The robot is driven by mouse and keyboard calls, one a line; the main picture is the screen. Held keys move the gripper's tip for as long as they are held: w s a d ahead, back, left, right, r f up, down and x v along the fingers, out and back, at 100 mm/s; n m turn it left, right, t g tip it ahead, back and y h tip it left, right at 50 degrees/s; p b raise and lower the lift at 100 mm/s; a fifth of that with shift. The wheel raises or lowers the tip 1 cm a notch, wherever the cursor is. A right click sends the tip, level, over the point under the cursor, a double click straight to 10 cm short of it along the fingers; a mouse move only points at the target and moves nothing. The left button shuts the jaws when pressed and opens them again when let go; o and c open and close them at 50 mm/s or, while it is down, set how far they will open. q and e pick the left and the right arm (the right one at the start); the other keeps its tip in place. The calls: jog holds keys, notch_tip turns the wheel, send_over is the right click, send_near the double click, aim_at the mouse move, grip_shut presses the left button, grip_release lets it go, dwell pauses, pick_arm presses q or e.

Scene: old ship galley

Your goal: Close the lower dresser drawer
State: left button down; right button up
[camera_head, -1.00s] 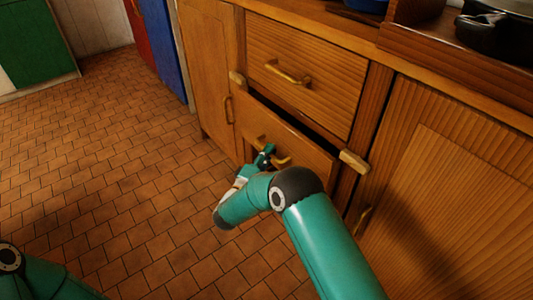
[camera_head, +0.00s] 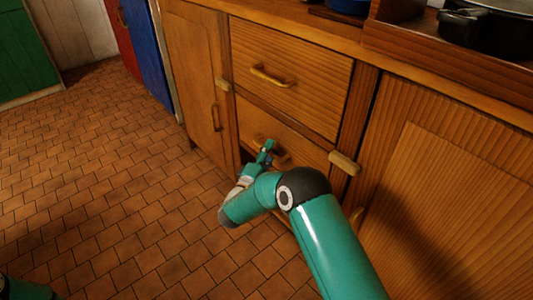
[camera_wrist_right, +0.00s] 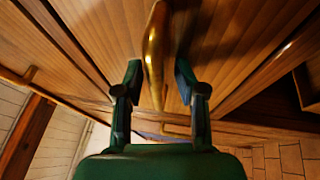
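The lower dresser drawer (camera_head: 305,150) has a wooden front with a brass handle (camera_wrist_right: 154,45). Its front sits about flush with the dresser, with only a thin dark line along its top edge. My right gripper (camera_head: 268,152) is at the handle and partly hides it. In the right wrist view its two fingers (camera_wrist_right: 158,82) stand apart, one on each side of the handle, with visible space beside it, so it is open. My left gripper is not in view.
The upper drawer (camera_head: 290,75) with its brass handle looks shut. Cupboard doors (camera_head: 465,195) flank the drawers. A dark pot (camera_head: 485,30) stands on top. Tiled floor (camera_head: 100,190) at left is clear.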

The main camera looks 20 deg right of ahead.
jog(key=shift+a, duration=0.1)
jog(key=v, duration=1.2)
jog(key=shift+w+f, duration=0.1)
